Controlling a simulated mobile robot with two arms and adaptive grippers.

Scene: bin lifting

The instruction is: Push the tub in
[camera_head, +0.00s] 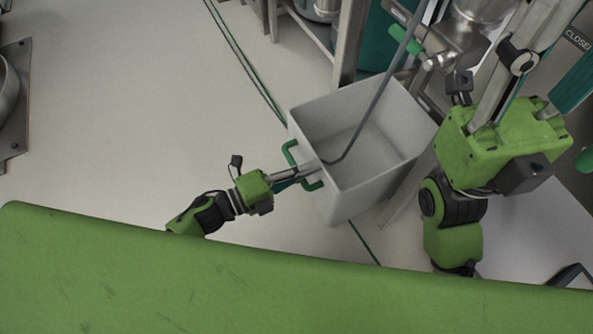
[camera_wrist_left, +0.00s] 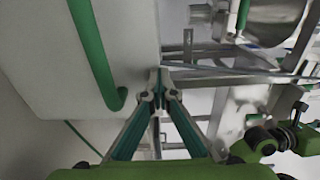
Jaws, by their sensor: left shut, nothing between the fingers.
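The tub (camera_head: 349,192) is a pale grey, open-topped, empty-looking box at the centre right of the head view. A green handle (camera_head: 289,155) is on its left side. My left gripper (camera_head: 318,164) is at that side by the handle, its fingers together. In the left wrist view the fingertips (camera_wrist_left: 160,78) meet beside the tub's pale wall (camera_wrist_left: 128,45), right of the green handle (camera_wrist_left: 98,60). I cannot tell whether they touch the tub. My right arm is right of the tub; its fingertips cannot be made out clearly.
A metal frame (camera_head: 349,45) and pipework (camera_head: 455,45) stand behind and right of the tub. A grey hose (camera_head: 385,80) crosses over its opening. A green line (camera_head: 240,55) runs along the floor.

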